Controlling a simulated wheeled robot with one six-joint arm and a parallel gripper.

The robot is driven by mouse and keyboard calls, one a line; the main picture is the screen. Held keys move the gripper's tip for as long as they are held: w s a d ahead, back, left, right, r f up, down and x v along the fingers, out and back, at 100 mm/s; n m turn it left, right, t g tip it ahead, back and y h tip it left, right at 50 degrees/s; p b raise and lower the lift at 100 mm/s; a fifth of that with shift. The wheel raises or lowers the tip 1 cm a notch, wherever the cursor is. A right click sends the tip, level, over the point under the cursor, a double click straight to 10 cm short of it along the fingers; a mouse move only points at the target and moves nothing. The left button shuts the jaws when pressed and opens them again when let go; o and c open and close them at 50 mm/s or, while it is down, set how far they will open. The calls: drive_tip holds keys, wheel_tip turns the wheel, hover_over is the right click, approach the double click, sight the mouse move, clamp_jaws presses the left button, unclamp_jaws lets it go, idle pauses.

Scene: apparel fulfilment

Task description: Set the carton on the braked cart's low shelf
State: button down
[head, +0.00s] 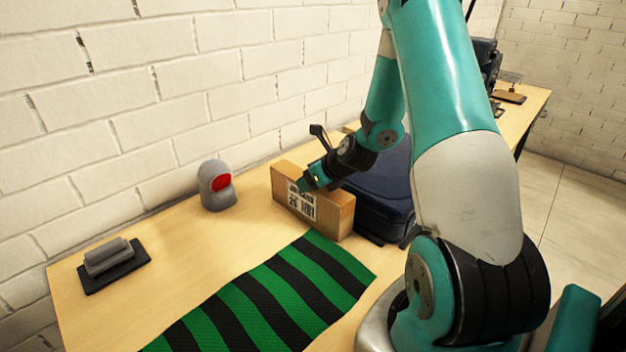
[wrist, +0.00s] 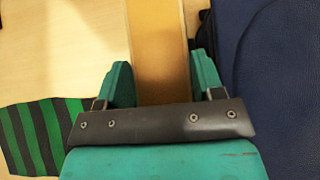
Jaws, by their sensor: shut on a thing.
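The carton (head: 330,217) is a brown box with a printed label on its front face. It stands upright on the wooden table, beside a dark blue case. My gripper (head: 307,183) reaches down over the carton's top. In the wrist view my gripper's two green fingers (wrist: 157,85) stand on either side of the carton (wrist: 158,40) and are shut on it. The carton's lower edge appears at the table surface; whether it is lifted at all I cannot tell. I see no cart or low shelf in either view.
The dark blue case (head: 385,200) stands close on the carton's right and also shows in the wrist view (wrist: 285,80). A green-and-black striped mat (head: 275,295) lies in front. A grey device with a red face (head: 217,185) and a grey roller-like item (head: 108,258) stand left.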

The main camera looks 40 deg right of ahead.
drive_tip(key=shift+c, duration=1.2)
unclamp_jaws()
